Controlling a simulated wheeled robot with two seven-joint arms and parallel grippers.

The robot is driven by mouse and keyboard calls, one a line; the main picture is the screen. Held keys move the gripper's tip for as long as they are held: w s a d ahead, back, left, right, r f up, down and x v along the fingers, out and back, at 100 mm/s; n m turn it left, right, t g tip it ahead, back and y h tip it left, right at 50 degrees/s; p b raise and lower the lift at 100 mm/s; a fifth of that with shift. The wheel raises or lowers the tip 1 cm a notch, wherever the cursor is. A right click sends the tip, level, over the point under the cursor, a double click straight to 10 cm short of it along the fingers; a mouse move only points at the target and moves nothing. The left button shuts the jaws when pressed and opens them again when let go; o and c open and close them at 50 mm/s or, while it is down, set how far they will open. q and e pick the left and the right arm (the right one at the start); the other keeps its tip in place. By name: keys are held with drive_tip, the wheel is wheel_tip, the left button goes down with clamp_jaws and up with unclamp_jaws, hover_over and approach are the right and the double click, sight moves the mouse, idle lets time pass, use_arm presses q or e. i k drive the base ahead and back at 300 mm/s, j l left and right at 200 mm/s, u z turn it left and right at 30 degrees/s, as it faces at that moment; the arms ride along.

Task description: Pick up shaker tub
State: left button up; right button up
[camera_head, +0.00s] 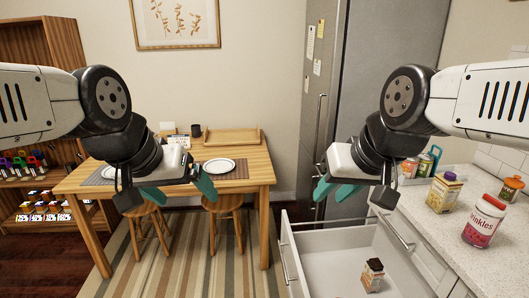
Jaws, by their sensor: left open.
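My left gripper (180,191) is open and empty in front of the wooden table, far to the left of the tub. My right gripper (335,190) hangs above and left of the open drawer, apart from the tub; its teal fingers look spread and nothing shows between them.
A yellow carton (443,192), an orange-capped jar (511,188) and cans in a rack (408,169) share the counter (425,215). Below it, an open drawer (335,262) holds a small brown carton (372,274). A wooden table (255,170) with plates stands at the left.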

sight(481, 228)
drive_tip(key=k+z, duration=0.1)
drive_tip(key=z, duration=1.75)
drive_tip(key=i+l+u, duration=0.2)
drive_tip(key=u, duration=0.25)
drive_tip(key=i+l+u, duration=0.15)
drive_tip(key=l+u, duration=0.3)
drive_tip(key=i+l+u, duration=0.1)
drive_tip(key=l+u, duration=0.35)
drive_tip(key=i+j, duration=0.05)
drive_tip(key=j, duration=0.05)
